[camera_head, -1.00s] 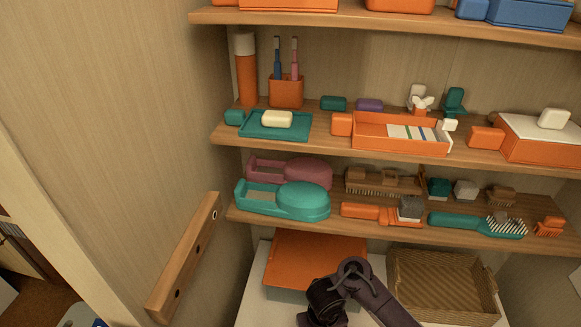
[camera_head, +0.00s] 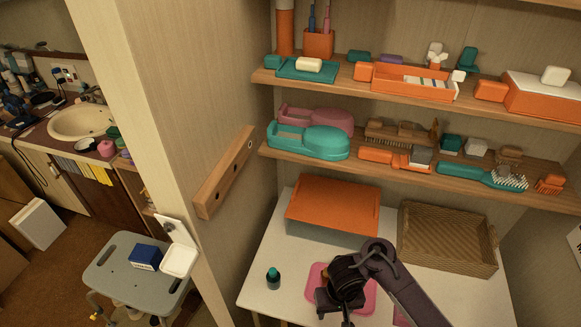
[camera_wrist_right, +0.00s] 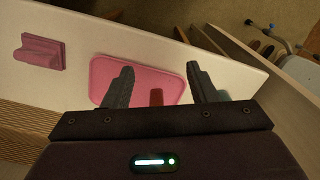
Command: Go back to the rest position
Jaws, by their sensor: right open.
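My right gripper (camera_wrist_right: 158,85) is open and empty in the right wrist view, its two dark fingers spread above a white table (camera_wrist_right: 225,45). A pink mat (camera_wrist_right: 120,70) lies under it, with a small red object (camera_wrist_right: 156,97) between the fingers' lines of sight. In the head view my dark right arm comes up from the bottom, and its wrist hides part of the pink mat (camera_head: 367,298). The right fingers are not clearly seen there. My left gripper is not in view.
Shelves (camera_head: 480,160) hold brushes and boxes above. A grey stool (camera_head: 125,275) and a sink (camera_head: 82,122) are at left.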

